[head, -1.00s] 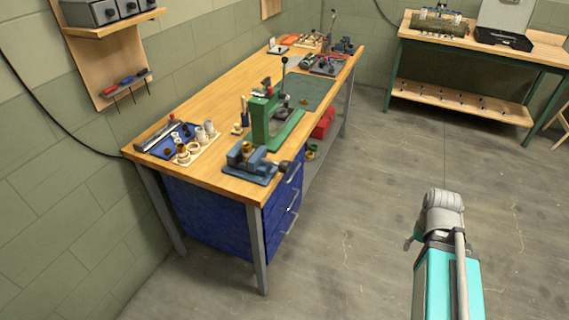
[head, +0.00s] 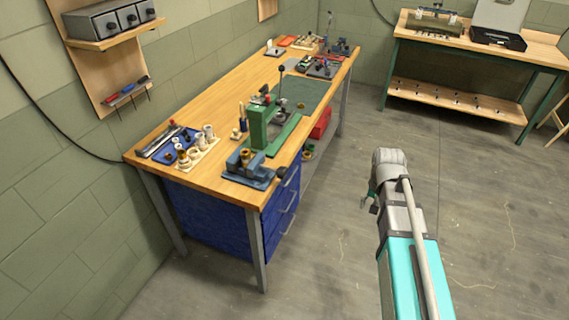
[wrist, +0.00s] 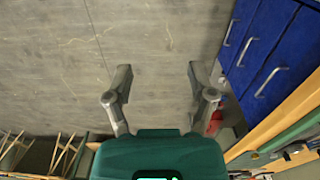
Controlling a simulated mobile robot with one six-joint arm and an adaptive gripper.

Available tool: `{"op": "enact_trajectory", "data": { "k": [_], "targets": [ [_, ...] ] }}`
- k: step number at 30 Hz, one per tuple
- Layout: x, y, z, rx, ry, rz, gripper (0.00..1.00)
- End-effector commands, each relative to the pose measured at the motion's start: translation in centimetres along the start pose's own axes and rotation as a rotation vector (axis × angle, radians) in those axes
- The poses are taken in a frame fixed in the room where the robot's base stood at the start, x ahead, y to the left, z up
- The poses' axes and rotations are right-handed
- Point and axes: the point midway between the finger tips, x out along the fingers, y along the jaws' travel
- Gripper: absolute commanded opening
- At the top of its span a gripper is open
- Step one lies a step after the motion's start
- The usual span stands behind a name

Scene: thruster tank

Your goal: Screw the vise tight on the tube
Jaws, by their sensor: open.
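A blue vise (head: 248,172) sits at the front right corner of the wooden workbench (head: 210,105). A short brass-coloured tube (head: 245,154) stands at its jaws; whether the jaws touch it is too small to tell. The vise's dark screw handle (head: 281,172) points right, past the bench edge. My gripper (wrist: 158,82) is open and empty in the wrist view, over bare floor. In the head view my arm is right of the bench, with the gripper mostly hidden behind my wrist, well apart from the vise.
A green press (head: 262,125) stands right behind the vise. A tray of pale cylindrical parts (head: 200,150) lies to its left. Blue drawers (wrist: 262,45) with grey handles are at the right in the wrist view. Open floor (head: 335,245) lies between my arm and the bench.

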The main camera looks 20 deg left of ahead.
Motion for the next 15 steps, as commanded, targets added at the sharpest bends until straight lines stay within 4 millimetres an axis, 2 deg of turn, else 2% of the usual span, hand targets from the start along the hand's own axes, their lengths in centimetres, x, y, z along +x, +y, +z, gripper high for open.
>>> {"op": "enact_trajectory", "data": {
  "k": [1, 6, 15],
  "targets": [
    [-1.8, -2.4, -1.8, -0.003, 0.000, 0.000, 0.71],
    [-4.6, -9.4, -4.6, 0.011, 0.000, 0.000, 0.71],
    [-9.2, -22.9, -7.4, 0.034, 0.000, 0.000, 0.71]
  ]
}}
